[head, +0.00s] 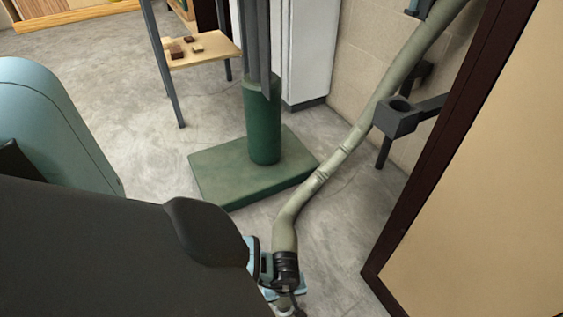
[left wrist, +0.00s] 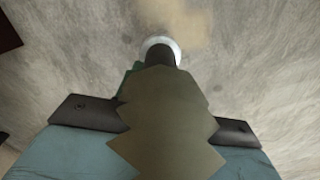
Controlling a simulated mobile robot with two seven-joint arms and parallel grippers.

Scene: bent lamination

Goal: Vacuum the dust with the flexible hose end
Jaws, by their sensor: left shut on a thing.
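The grey-green flexible hose (head: 340,150) comes down from the upper right of the head view to a black end cuff (head: 286,268). My left gripper (head: 279,272) is shut around the hose end, low above the floor. In the left wrist view, my left gripper (left wrist: 160,125) has a finger on each side of the hose (left wrist: 165,110), which ends in a dark nozzle with a pale ring (left wrist: 160,45). A tan dust patch (left wrist: 182,20) lies on the floor just beyond the nozzle tip. Whether the tip touches the floor, I cannot tell. My right gripper is not in view.
A green column on a square green base (head: 225,185) stands behind the hose. A dark bracket (head: 400,118) sits beside the hose. A dark-edged tan panel (head: 500,190) stands at right. A small wooden table (head: 215,55) holds several blocks. Bare floor (head: 335,255) lies between hose and panel.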

